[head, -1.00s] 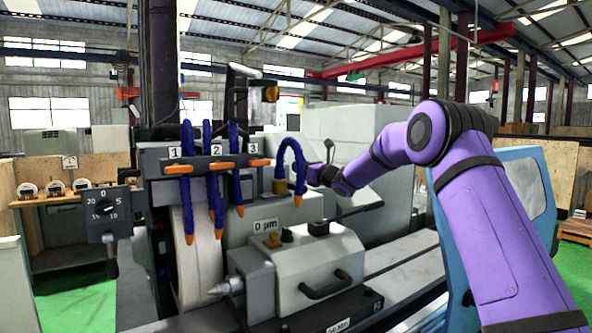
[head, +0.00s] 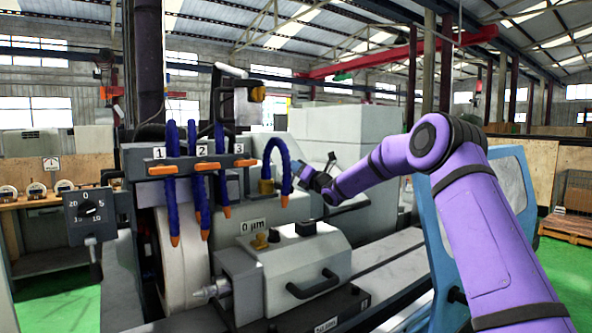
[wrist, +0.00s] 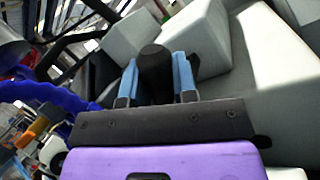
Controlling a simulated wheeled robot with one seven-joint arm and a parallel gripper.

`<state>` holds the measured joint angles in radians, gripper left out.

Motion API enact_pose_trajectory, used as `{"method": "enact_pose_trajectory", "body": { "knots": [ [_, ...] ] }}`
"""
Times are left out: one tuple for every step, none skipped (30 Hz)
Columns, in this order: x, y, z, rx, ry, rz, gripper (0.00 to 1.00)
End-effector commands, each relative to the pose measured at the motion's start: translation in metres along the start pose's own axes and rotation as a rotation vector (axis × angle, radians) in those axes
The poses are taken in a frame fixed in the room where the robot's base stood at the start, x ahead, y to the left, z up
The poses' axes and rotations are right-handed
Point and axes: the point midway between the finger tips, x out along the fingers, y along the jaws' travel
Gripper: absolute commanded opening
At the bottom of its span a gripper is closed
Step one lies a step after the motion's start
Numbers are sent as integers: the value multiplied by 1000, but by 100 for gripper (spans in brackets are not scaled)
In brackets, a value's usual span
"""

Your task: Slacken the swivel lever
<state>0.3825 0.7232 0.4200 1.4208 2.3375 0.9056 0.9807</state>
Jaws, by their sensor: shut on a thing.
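My gripper (wrist: 156,72) is shut on a dark, rounded knob (wrist: 157,60), which I take to be the end of the swivel lever. In the wrist view the two blue fingers stand on either side of the knob. The rest of the lever is hidden behind the knob and fingers. In the head view my gripper (head: 307,174) is at the far side of the grinder, just right of the curved blue coolant hose (head: 279,150). The grip itself is too small to make out there.
Blue hoses with orange nozzles hang from a bracket (head: 202,165) at the left. The tailstock (head: 300,272) with its black handle stands in front. A blue door panel (head: 436,235) is close to my arm. Pale machine housings (wrist: 210,40) crowd around my gripper.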

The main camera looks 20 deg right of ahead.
Motion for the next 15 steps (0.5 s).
{"method": "enact_pose_trajectory", "body": {
  "knots": [
    [-1,-2,-1,8,0,-4,0],
    [-1,-2,-1,8,0,-5,0],
    [-1,-2,-1,9,0,-5,0],
    [-1,-3,-1,9,0,-5,0],
    [-1,-3,-1,9,0,-5,0],
    [-1,-3,-1,9,0,-5,0],
    [-1,-3,-1,9,0,-5,0],
    [-1,-3,-1,9,0,-5,0],
    [-1,-3,-1,9,0,-5,0],
    [-2,-3,-1,9,0,-6,0],
    [-2,-3,-1,9,0,-6,31],
    [-2,-3,-1,9,0,-6,37],
    [-1,-3,-1,8,0,-5,37],
    [-1,-3,-1,8,0,-5,37],
    [-1,-2,-1,7,0,-4,37]
  ]
}}
